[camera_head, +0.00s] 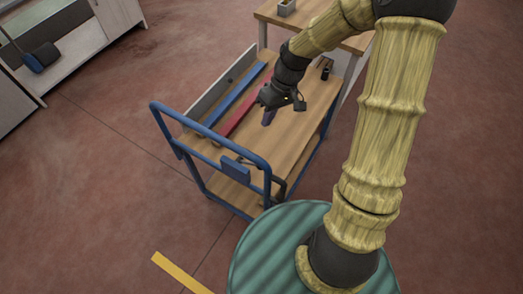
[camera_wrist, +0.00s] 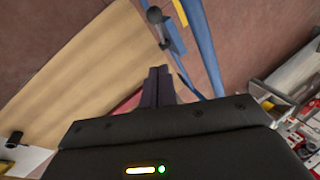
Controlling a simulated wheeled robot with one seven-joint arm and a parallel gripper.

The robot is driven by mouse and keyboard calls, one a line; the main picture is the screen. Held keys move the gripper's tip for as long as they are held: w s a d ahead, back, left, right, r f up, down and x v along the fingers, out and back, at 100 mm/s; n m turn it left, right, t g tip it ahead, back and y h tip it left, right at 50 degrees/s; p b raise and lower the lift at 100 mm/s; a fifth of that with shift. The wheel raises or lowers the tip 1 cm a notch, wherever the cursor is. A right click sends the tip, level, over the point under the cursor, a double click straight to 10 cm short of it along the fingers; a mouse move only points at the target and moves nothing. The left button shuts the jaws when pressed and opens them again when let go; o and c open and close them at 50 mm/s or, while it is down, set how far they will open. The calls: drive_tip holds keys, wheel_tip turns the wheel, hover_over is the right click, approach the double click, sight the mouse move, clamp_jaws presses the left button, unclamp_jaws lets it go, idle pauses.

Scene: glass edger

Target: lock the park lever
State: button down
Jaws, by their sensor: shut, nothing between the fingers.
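A blue cart (camera_head: 262,162) with a wooden top stands in the middle of the head view. A blue plate (camera_head: 236,170) is fixed at its handle end. In the wrist view a dark lever with a round knob (camera_wrist: 154,16) stands beside this blue plate (camera_wrist: 176,38); I take it for the park lever. In the head view the lever is too small to make out clearly. My gripper (camera_head: 268,118) is shut and empty above the cart top. Its fingers also show in the wrist view (camera_wrist: 158,86), apart from the lever.
A red bar (camera_head: 237,121) and a blue bar (camera_head: 232,97) lie along the cart top. A small black object (camera_head: 326,70) stands at its far end. A wooden table (camera_head: 312,22) is behind. Red floor is open left of the cart, with a yellow strip (camera_head: 180,272).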

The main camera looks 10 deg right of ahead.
drive_tip(key=p, duration=0.2)
approach(250, 163)
drive_tip(key=shift+s+d+f+p, duration=0.1)
drive_tip(key=shift+s+f+p, duration=0.3)
drive_tip(key=shift+f, duration=0.3)
drive_tip(key=shift+s+d+f+p, duration=0.1)
drive_tip(key=shift+s+f+p, duration=0.3)
drive_tip(key=shift+f, duration=0.3)
